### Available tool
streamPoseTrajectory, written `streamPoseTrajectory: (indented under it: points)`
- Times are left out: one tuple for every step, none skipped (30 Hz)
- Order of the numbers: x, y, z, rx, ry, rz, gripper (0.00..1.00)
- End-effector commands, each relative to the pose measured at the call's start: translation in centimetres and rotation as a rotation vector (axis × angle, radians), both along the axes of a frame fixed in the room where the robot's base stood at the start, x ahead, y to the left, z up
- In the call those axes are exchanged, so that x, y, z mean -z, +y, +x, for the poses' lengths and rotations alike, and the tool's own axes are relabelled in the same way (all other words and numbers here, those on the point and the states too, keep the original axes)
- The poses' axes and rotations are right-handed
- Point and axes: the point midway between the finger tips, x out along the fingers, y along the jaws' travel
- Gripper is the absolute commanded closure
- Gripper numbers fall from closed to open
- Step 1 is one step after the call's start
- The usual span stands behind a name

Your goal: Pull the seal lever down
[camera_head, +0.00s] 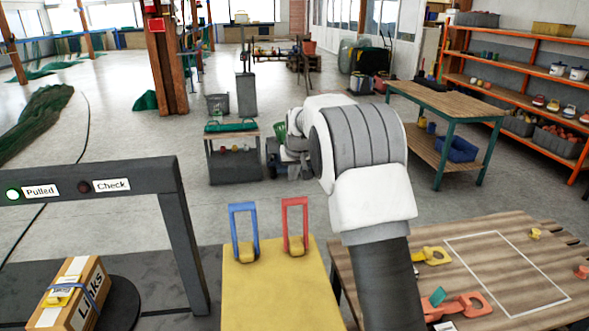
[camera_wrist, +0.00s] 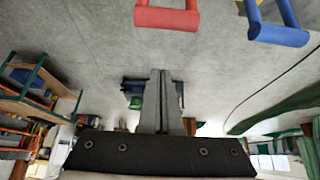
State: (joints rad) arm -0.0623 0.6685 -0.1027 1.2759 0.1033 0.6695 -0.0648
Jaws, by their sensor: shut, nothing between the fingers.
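Two upright lever handles, one blue (camera_head: 243,222) and one red (camera_head: 295,220), stand on yellow bases on top of a yellow stand (camera_head: 280,290). I cannot tell which is the seal lever. In the wrist view the red handle (camera_wrist: 166,16) is at the top middle and the blue handle (camera_wrist: 277,28) at the top right. My gripper (camera_wrist: 162,74) is shut and empty, apart from both handles in that view. In the head view my arm hides most of the gripper.
A wooden table (camera_head: 500,235) with small parts stands at right.

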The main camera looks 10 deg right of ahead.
Motion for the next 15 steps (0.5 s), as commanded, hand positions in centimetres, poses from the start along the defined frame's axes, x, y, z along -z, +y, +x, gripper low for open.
streamPoseTrajectory:
  points:
    - [1.0,0.0,0.6,0.000,0.002,0.000,1.00]
    - [1.5,0.0,0.9,0.000,0.002,0.000,1.00]
    - [2.2,0.0,1.2,0.000,0.002,0.000,1.00]
    - [2.7,0.0,1.5,0.000,0.002,0.000,1.00]
    - [3.1,0.0,1.8,0.000,0.002,0.000,1.00]
    - [3.8,0.0,2.2,0.000,0.002,0.000,1.00]
    - [4.0,0.0,2.2,0.000,0.000,0.000,1.00]
    - [3.7,0.0,1.7,0.000,-0.002,0.000,1.00]
    - [3.8,0.0,1.2,0.000,0.000,0.000,1.00]
    - [3.9,0.0,0.9,0.000,-0.001,0.000,1.00]
    - [3.9,0.0,0.6,0.000,-0.002,0.000,1.00]
    - [4.1,0.0,0.2,0.000,0.000,0.000,1.00]
    - [4.1,0.0,-0.1,0.000,-0.001,0.000,1.00]
    - [4.1,0.0,-0.3,0.000,-0.001,0.000,1.00]
    - [4.2,0.0,-0.6,0.000,-0.001,0.000,1.00]
